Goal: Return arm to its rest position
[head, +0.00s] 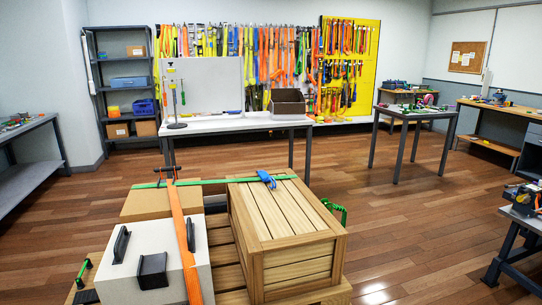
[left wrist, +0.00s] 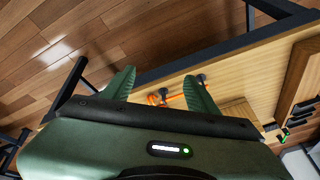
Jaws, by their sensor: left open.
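My left gripper (left wrist: 160,90) shows in the left wrist view, its two green fingers spread well apart. Nothing is held between them. Behind the fingertips is a light wooden surface (left wrist: 245,62) with a dark edge. A small orange item with black parts (left wrist: 172,99) shows between and beyond the fingers, apparently on that surface; what it is I cannot tell. Neither gripper shows in the head view, and my right gripper is in neither view.
In the head view, a slatted wooden crate (head: 285,230), a white box (head: 150,255) and an orange strap (head: 183,240) are close in front. Wooden floor (head: 420,225) is open at right.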

